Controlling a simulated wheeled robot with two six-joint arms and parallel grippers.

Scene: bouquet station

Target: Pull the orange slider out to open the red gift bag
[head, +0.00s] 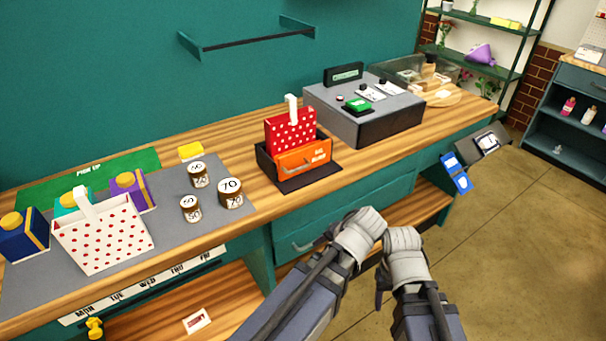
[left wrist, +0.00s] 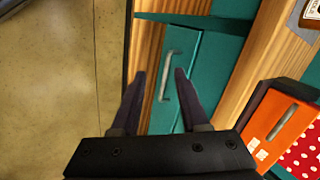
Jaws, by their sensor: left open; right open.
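The red gift bag (head: 290,128) with white dots and a white handle stands upright in a dark holder (head: 308,182) on the counter. In the left wrist view, the orange slider (left wrist: 284,132) and part of the red bag (left wrist: 308,158) show at the lower right. My left gripper (head: 362,230) is in front of the counter, below and right of the slider, apart from it. Its fingers (left wrist: 160,75) are open and empty. My right gripper (head: 400,247) is beside it; its fingers are hidden.
A white dotted bag (head: 103,237), several jars (head: 230,193) and coloured boxes stand on the left. A grey machine (head: 365,110) stands right of the holder. A teal drawer with a handle (head: 308,241) lies below the counter edge (head: 250,213). Bare wood surrounds the holder.

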